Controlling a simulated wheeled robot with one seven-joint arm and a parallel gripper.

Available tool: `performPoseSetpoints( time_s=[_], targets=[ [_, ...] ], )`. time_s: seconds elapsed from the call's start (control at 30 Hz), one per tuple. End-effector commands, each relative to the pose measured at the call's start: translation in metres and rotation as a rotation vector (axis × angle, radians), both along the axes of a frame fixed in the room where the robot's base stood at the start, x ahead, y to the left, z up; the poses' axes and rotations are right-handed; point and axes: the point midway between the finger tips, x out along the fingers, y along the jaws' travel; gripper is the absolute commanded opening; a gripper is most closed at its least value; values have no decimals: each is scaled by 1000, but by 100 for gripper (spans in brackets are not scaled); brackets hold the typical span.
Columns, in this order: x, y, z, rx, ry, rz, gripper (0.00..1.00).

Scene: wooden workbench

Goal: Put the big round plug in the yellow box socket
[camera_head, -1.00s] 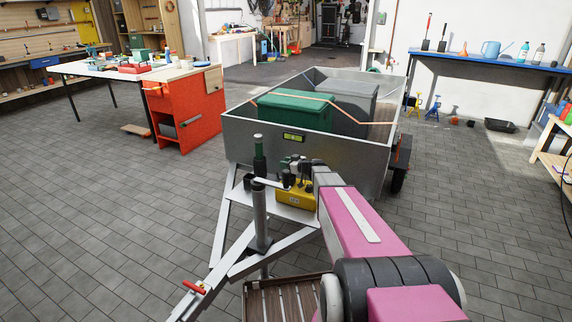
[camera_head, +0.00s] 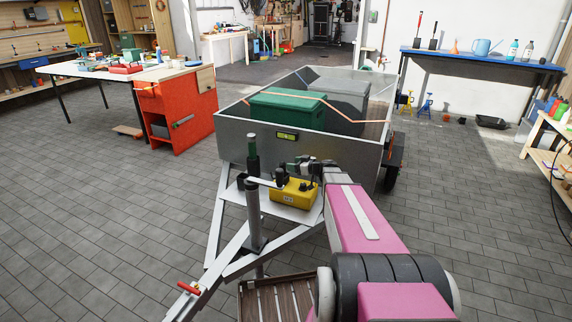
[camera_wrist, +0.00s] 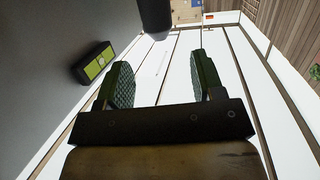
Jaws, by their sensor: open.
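The yellow box (camera_head: 293,191) sits on the white plate of the trailer's drawbar in the head view. Dark round parts (camera_head: 280,177) stand on its top; I cannot tell which is the big round plug or the socket. My gripper (camera_head: 294,164) is just behind and above the box in the head view, partly blurred into the dark parts there. In the wrist view my gripper (camera_wrist: 159,82) is open, its two green padded fingers apart with nothing between them. The yellow box does not show in the wrist view. A dark cylinder (camera_wrist: 155,16) shows ahead of the fingers.
The grey jack post (camera_head: 253,220) with a green top stands left of the box. The trailer's metal wall (camera_head: 235,138) is behind it, bearing a green level (camera_head: 287,136), also in the wrist view (camera_wrist: 95,62). A green crate (camera_head: 287,112) is in the trailer.

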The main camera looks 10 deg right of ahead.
Motion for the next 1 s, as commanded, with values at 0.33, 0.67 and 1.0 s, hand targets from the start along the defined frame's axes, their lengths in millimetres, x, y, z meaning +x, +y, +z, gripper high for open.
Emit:
performPoseSetpoints(
  time_s=[0.33,0.67,1.0],
  targets=[
    [-20,-20,6,0,0,0,62],
    [-20,-20,6,0,0,0,62],
    [-20,-20,6,0,0,0,62]
  ],
)
